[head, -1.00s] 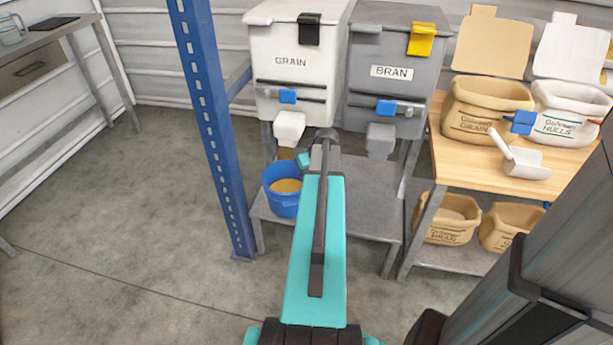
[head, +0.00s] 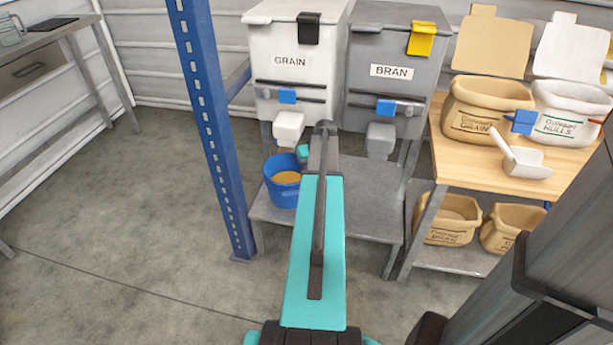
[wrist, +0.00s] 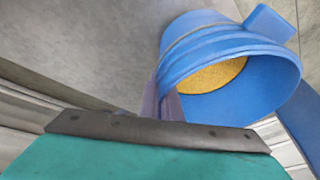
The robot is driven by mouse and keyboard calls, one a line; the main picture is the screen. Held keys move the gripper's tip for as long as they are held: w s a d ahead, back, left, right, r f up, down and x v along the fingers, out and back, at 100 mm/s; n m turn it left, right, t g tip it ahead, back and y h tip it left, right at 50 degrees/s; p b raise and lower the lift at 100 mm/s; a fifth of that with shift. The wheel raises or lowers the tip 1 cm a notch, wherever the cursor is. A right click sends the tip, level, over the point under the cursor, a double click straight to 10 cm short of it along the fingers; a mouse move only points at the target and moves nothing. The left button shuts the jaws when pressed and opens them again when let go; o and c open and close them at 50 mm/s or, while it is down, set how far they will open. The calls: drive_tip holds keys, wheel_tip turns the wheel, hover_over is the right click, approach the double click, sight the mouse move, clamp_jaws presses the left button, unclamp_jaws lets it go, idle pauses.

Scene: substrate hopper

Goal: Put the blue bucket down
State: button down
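The blue bucket (head: 285,195) is at the left end of the low grey shelf (head: 360,200), under the grain hopper, with yellow grain inside. I cannot tell whether its base touches the shelf. My gripper (head: 304,153) is at the bucket's upper right, mostly hidden behind my arm in the head view. In the wrist view the bucket (wrist: 205,65) looks tilted, with grain at its bottom. The fingers (wrist: 166,100) meet its rim and look shut on it, partly hidden by the dark plate of my gripper.
The white grain hopper (head: 290,70) and the grey bran hopper (head: 385,75) hang above the shelf. A blue post (head: 212,130) stands close left of the bucket. A wooden table (head: 470,165) with sacks and a scoop (head: 525,165) is at right. The shelf's right part is bare.

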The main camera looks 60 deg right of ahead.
drive_tip(key=shift+f+b, duration=0.6)
drive_tip(key=shift+f, duration=1.1)
drive_tip(key=c, duration=2)
unclamp_jaws()
drive_tip(key=shift+f, duration=0.15)
drive_tip(key=p+v, duration=0.2)
drive_tip(key=v, duration=1)
drive_tip(key=shift+p, duration=0.3)
